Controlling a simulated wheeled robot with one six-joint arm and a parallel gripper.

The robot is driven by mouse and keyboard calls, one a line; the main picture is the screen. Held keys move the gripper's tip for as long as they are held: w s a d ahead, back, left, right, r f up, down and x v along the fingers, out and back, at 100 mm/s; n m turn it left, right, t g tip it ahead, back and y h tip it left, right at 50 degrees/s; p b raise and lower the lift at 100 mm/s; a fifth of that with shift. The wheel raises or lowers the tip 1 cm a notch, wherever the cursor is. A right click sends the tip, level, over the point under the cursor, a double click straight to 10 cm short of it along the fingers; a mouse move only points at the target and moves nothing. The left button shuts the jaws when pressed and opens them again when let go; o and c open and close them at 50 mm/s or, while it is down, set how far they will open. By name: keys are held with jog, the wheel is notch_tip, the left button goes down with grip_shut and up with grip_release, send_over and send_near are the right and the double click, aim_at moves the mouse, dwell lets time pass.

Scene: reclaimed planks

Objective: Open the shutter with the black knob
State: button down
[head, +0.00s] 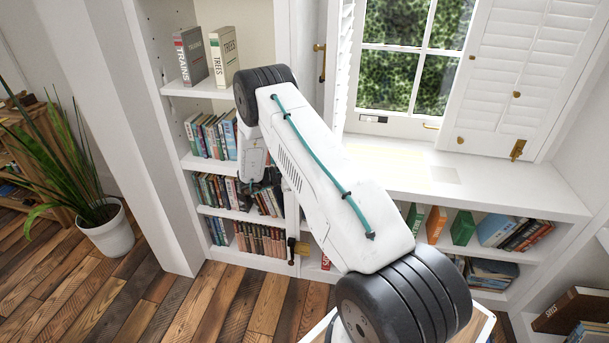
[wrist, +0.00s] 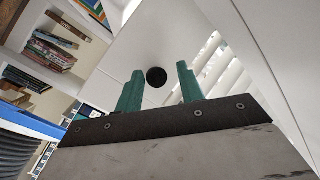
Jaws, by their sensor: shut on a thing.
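In the wrist view, the round black knob (wrist: 156,77) shows on a plain white panel, with white louvres of a shutter (wrist: 212,62) to its right. The two green fingers of my gripper (wrist: 160,70) stand on either side of the knob and are shut on it. In the head view, my arm hides much of the middle, and I cannot make out the black knob or the fingertips there. A folded louvred shutter (head: 343,60) stands edge-on at the left of the window, and a wider one (head: 515,60) stands at its right.
A bookshelf (head: 178,90) with several rows of books stands behind my arm at left. A white sill (head: 490,188) runs below the window (head: 395,75), above a low bookshelf. A potted plant (head: 107,232) stands at far left. The plank floor (head: 130,300) at front left is clear.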

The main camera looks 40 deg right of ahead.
jog(key=shift+w+d+r, duration=0.35)
jog(key=shift+w, duration=0.15)
jog(key=c, duration=1.2)
grip_release()
jog(key=shift+d+f, duration=0.1)
jog(key=shift+d, duration=0.05)
jog(key=shift+a+f, duration=0.15)
jog(key=shift+a, duration=0.25)
jog(key=v, duration=0.7)
jog(key=shift+w+a, duration=0.1)
jog(key=shift+a, duration=0.25)
